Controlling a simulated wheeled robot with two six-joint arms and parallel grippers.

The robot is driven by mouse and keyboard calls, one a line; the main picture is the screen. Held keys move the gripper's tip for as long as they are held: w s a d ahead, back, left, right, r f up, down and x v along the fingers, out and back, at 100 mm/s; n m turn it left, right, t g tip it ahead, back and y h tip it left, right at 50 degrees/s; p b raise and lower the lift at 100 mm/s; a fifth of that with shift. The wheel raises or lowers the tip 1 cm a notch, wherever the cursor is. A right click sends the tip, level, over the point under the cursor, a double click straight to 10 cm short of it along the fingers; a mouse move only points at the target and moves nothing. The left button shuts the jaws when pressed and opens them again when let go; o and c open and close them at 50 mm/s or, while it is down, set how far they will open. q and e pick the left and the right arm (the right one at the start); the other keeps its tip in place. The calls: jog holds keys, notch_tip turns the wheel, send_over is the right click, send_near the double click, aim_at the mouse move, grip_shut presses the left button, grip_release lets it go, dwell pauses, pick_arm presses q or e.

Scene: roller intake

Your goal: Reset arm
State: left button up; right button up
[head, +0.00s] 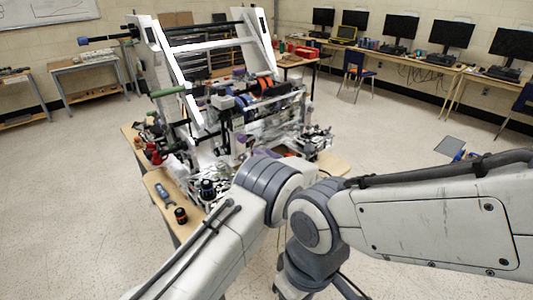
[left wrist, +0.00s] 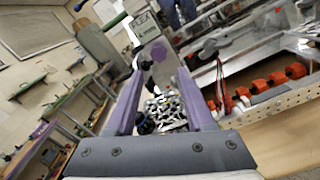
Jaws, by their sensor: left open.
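My left gripper (left wrist: 149,62) is open in the left wrist view, with two purple fingers spread apart. Nothing is clearly held between them; silvery mechanism parts (left wrist: 165,112) show in the gap behind. In the head view a purple piece (head: 264,152) shows just beyond my grey arm joint, in front of the machine; it may be a fingertip, mostly hidden. The roller intake machine (head: 222,75), with white side plates and dark rollers, stands on a wooden table (head: 162,192). My right gripper is not seen.
A screwdriver-like tool (head: 163,193) and a dark cylinder with an orange band (head: 181,216) lie near the table's left edge. Orange rollers (left wrist: 277,79) line a perforated rail at right in the wrist view. Workbenches (head: 88,75) stand along the walls. Open floor (head: 75,190) lies left.

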pick_arm(q)
jog(key=shift+a, duration=0.15)
jog(key=s+a+r+n+g+h, duration=0.1)
jog(key=s+a+n+g, duration=0.2)
jog(key=s, duration=0.4)
jog(key=s+a+r+n+g+h, duration=0.1)
jog(key=s+a+n+g+h, duration=0.15)
jog(key=s+n, duration=0.4)
jog(key=s+a+r+n+g+h, duration=0.15)
jog(key=s+n+g, duration=0.25)
jog(key=s, duration=0.4)
jog(key=s+d+f+n+g+h, duration=0.1)
jog(key=s+n+g+h, duration=0.3)
jog(key=s, duration=2)
jog(key=f+n+h, duration=0.1)
jog(key=n+h, duration=0.2)
jog(key=n, duration=0.5)
jog(key=shift+s, duration=0.4)
jog(key=shift+n+g, duration=0.25)
